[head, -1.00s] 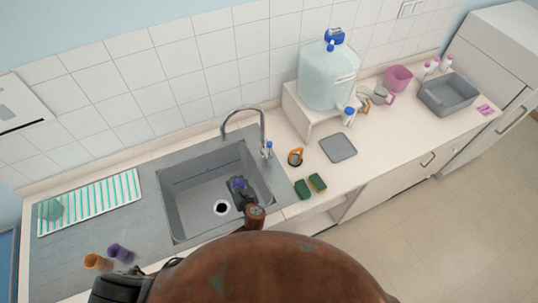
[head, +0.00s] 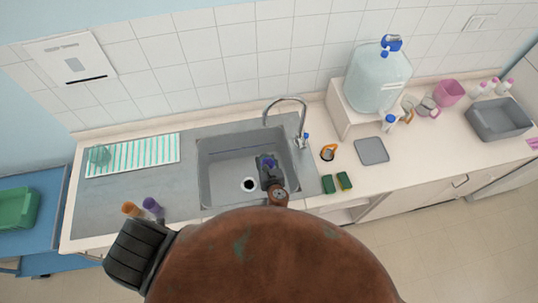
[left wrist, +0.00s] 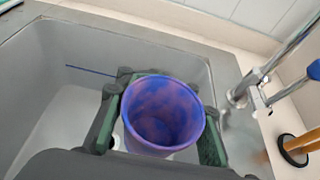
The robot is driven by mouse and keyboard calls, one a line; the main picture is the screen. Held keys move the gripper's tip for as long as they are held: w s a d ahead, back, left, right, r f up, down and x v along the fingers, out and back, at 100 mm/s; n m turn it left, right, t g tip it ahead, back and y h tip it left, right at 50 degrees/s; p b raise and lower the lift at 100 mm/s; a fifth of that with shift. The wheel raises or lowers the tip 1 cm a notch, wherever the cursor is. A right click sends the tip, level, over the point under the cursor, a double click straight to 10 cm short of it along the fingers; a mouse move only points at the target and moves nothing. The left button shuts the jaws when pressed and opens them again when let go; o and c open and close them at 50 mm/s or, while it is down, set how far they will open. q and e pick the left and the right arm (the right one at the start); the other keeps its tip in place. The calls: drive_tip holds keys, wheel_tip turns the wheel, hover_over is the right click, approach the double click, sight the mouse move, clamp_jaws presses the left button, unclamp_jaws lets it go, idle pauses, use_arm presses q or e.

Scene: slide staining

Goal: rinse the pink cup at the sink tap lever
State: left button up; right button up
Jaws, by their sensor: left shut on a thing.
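My left gripper (head: 267,165) is over the sink basin (head: 216,190) and shut on a cup. The cup looks purple-blue with faint pinkish patches, not plainly pink, in the left wrist view (left wrist: 162,113). It is upright, its open mouth faces the camera, and the gripper's fingers (left wrist: 163,110) are on both sides. The tap (head: 286,99) arches at the back right of the sink, with a blue-tipped lever (head: 306,136) by its base, apart from the cup. No water stream shows. My right gripper is not in view.
A large brown rounded shape (head: 265,260) hides the lower middle of the head view. Orange (head: 130,208) and purple (head: 152,205) cups stand left of the sink. Green sponges (head: 337,183), an orange-handled item (head: 328,152) and a grey mat (head: 371,151) lie right. A pink container (head: 448,92) stands farther right.

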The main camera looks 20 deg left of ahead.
use_arm(q)
drive_tip(key=shift+s+a+r, duration=0.1)
drive_tip(key=shift+s+r, duration=0.1)
drive_tip(key=shift+r, duration=0.7)
drive_tip(key=w+d+r+b+x, duration=0.1)
drive_tip(key=w+r+b+x, duration=0.1)
drive_tip(key=b+x, duration=0.5)
drive_tip(key=shift+x, duration=3.2)
drive_tip(key=shift+w+d+r, duration=0.1)
drive_tip(key=shift+w+d, duration=0.05)
drive_tip(key=shift+d, duration=0.05)
